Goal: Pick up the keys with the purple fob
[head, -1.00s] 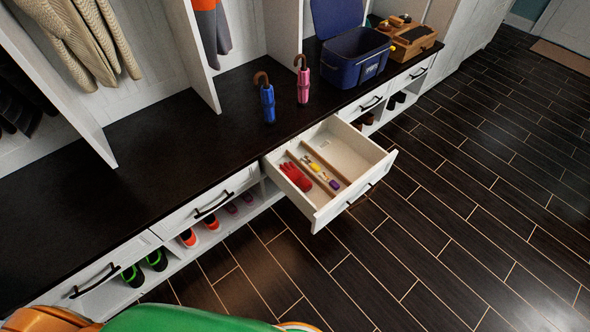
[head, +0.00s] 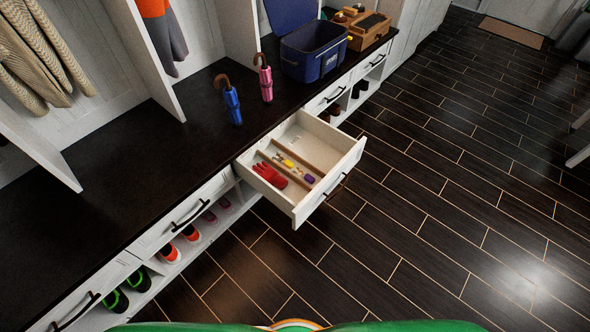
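An open white drawer (head: 334,177) juts out from under the dark bench. Dividers split it into compartments. In the middle compartment lie small keys with a purple fob (head: 308,178), toward the drawer's front. Keys with a yellow fob (head: 288,163) lie behind them in the same compartment. A red glove-like item (head: 269,175) lies in the left compartment. Neither of my grippers is in view.
A blue umbrella (head: 232,104), a pink umbrella (head: 265,78), an open blue cooler (head: 314,52) and a wooden box (head: 357,27) stand on the bench (head: 130,165). Shoes sit on the shelf below. The dark plank floor (head: 430,180) right of the drawer is clear.

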